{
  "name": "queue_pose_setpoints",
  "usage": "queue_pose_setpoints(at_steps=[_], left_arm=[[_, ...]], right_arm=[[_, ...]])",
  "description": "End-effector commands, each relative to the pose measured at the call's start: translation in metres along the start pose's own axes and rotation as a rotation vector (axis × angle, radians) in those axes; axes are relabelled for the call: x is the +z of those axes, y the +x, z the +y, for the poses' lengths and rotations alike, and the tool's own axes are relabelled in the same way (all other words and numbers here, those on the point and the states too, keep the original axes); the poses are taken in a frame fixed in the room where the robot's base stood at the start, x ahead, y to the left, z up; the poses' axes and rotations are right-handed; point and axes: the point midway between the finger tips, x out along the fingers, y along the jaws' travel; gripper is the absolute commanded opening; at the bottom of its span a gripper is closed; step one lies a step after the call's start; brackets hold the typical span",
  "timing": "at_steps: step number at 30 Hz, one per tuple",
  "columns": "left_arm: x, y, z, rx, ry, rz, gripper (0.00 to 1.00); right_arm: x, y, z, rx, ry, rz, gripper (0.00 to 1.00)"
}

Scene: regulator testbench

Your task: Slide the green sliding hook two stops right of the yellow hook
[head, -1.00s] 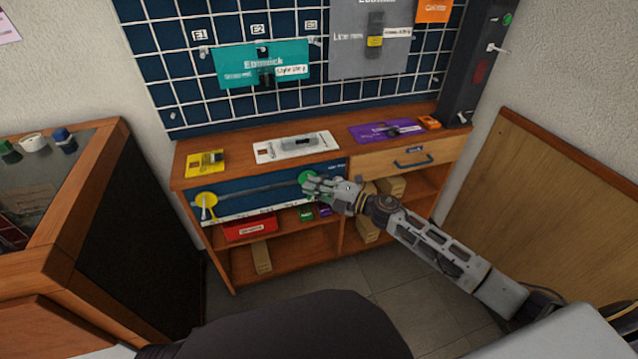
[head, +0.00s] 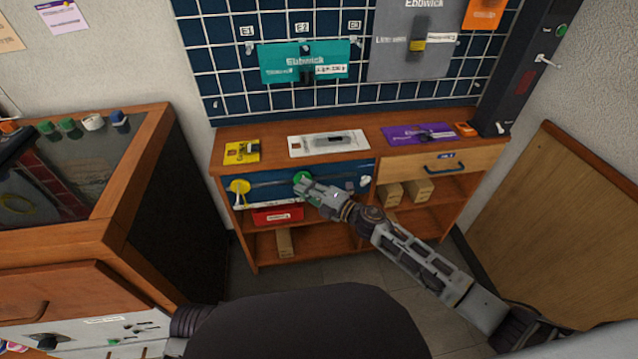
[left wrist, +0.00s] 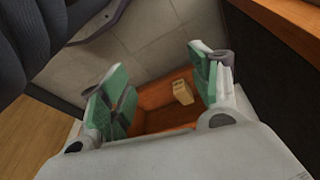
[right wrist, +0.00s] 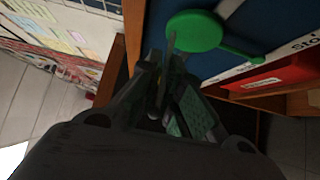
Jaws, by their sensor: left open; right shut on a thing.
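The green sliding hook (head: 302,178) is on the rail (head: 270,183) across the blue front panel, right of the yellow hook (head: 239,186) and apart from it. Its round green disc (right wrist: 195,31) shows large in the right wrist view, just beyond the fingers. My right gripper (head: 307,188) is at the green hook and shut on it; the fingers hide the gripped part, and it also shows in the right wrist view (right wrist: 168,82). My left gripper (left wrist: 156,72) is open and empty, away from the rail. Stop marks are too small to read.
A red box (head: 278,215) sits on the shelf below the rail. A yellow card (head: 241,152), a white card (head: 329,143) and a purple card (head: 418,134) lie on the bench top. A glass-topped cabinet (head: 95,165) stands at left.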

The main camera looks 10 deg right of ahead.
Motion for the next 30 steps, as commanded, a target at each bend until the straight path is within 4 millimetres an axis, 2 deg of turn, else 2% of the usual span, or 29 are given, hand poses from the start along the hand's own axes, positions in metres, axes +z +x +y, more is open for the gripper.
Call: queue_pose_setpoints(at_steps=[1,6,21,22,26,30], left_arm=[[0.001,0.001,-0.001,-0.001,-0.001,-0.006,0.62],[0.003,0.008,-0.002,-0.005,-0.002,-0.016,0.62],[0.004,0.011,-0.003,-0.007,-0.002,-0.021,0.62],[0.004,0.011,-0.003,-0.007,-0.002,-0.021,0.62],[0.004,0.011,-0.003,-0.007,-0.002,-0.021,0.62],[0.004,0.011,-0.003,-0.007,-0.002,-0.021,0.62]], right_arm=[[-0.01,0.004,-0.006,-0.01,0.0,0.007,0.0],[-0.022,0.016,-0.007,-0.011,-0.002,0.008,0.0],[-0.028,0.021,-0.01,-0.014,-0.002,0.007,0.0],[-0.028,0.021,-0.01,-0.014,-0.002,0.007,0.08],[-0.027,0.021,-0.009,-0.012,-0.001,0.006,0.25],[-0.026,0.022,-0.006,-0.008,0.0,0.004,0.26]])
